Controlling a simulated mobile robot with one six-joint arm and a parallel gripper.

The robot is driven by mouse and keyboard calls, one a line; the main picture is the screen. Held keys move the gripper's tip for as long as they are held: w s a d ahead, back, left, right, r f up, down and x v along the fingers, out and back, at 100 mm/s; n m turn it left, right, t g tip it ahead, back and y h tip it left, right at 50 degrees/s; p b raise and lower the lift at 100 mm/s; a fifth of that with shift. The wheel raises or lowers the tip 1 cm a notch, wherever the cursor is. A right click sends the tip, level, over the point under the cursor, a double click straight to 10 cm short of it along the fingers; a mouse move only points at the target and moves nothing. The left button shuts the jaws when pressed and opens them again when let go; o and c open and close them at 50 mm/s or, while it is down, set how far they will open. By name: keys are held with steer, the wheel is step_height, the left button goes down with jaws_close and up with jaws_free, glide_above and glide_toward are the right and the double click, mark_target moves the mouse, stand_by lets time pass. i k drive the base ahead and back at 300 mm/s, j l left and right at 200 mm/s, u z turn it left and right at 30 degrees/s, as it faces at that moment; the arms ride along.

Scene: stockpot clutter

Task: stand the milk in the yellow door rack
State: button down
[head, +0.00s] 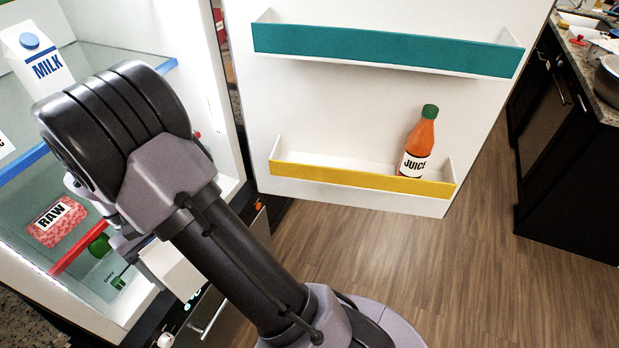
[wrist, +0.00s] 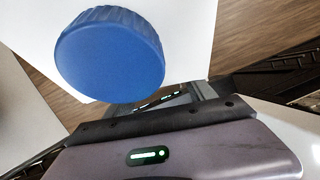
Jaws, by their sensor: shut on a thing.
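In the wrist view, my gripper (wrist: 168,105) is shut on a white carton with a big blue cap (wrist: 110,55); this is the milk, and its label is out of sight. The carton hides most of the fingers. In the head view my arm covers most of the gripper; a white block (head: 178,266) beside it looks like the held carton. Another carton marked MILK (head: 47,68) shows at the upper left inside the fridge, its lower part behind my arm. The yellow door rack (head: 355,182) is the lower one on the open door, apart from my gripper.
An orange JUICE bottle (head: 420,145) stands at the right end of the yellow rack; its left and middle are free. A teal rack (head: 385,50) sits above, empty. A RAW meat pack (head: 58,220) lies in the fridge. A dark cabinet (head: 565,130) stands at the right.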

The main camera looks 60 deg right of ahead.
mark_target(339, 161)
steer(key=j+z, duration=0.15)
steer(key=z, duration=0.25)
steer(key=i+j+z, duration=0.1)
steer(key=z, duration=0.35)
steer(key=j+z, duration=0.2)
steer(key=z, duration=0.2)
steer(key=j+z, duration=0.2)
steer(key=z, duration=0.25)
steer(key=j+z, duration=0.15)
steer(key=z, duration=0.25)
